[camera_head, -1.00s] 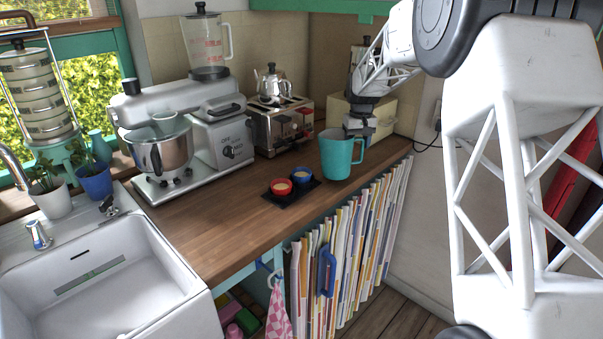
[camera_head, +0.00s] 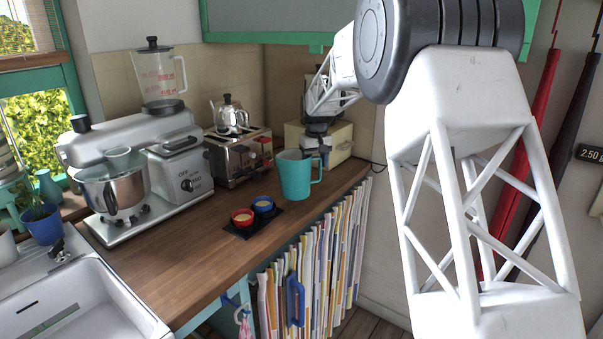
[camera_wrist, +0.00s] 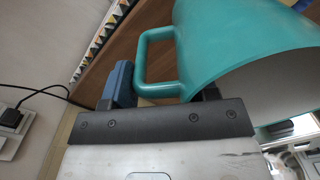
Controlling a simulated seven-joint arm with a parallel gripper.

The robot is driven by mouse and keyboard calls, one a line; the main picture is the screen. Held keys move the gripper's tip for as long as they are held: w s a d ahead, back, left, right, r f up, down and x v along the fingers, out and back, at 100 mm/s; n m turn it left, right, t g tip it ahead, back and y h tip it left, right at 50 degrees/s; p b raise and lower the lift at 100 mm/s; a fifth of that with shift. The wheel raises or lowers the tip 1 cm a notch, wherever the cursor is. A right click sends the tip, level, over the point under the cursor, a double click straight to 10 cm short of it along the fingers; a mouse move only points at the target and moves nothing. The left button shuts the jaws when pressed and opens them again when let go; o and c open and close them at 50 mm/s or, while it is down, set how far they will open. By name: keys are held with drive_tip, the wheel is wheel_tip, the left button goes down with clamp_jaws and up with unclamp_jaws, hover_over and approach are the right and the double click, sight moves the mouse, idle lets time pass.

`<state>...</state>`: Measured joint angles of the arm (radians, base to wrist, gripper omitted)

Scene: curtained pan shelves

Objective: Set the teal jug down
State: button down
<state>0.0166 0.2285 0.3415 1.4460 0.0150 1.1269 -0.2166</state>
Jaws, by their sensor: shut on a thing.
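The teal jug (camera_head: 295,177) is upright at the right end of the wooden counter in the head view. I cannot tell whether its base touches the wood. My gripper (camera_head: 319,146) is behind and above its right side, partly hidden by the jug. In the wrist view the jug (camera_wrist: 240,42) fills the upper right, its open mouth facing the lower right of the picture. My gripper (camera_wrist: 162,90) is shut on the jug at its handle, with a blue fingertip left of the handle and the other finger mostly hidden by the jug.
A toaster (camera_head: 238,158) and a cream box (camera_head: 340,143) stand behind. The counter's front edge is close, above upright files (camera_head: 315,255). Bare wood (camera_head: 190,250) lies front left.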

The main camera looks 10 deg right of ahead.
drive_tip(key=w+a+r, duration=0.2)
drive_tip(key=w+a, duration=0.5)
drive_tip(key=w, duration=0.5)
drive_tip(key=shift+w+a+r, duration=0.2)
drive_tip(key=shift+w+r, duration=0.05)
drive_tip(key=shift+w, duration=0.05)
idle(0.6)
drive_tip(key=shift+f, duration=0.1)
drive_tip(key=shift+f, duration=3.45)
drive_tip(key=shift+c, duration=1.6)
unclamp_jaws()
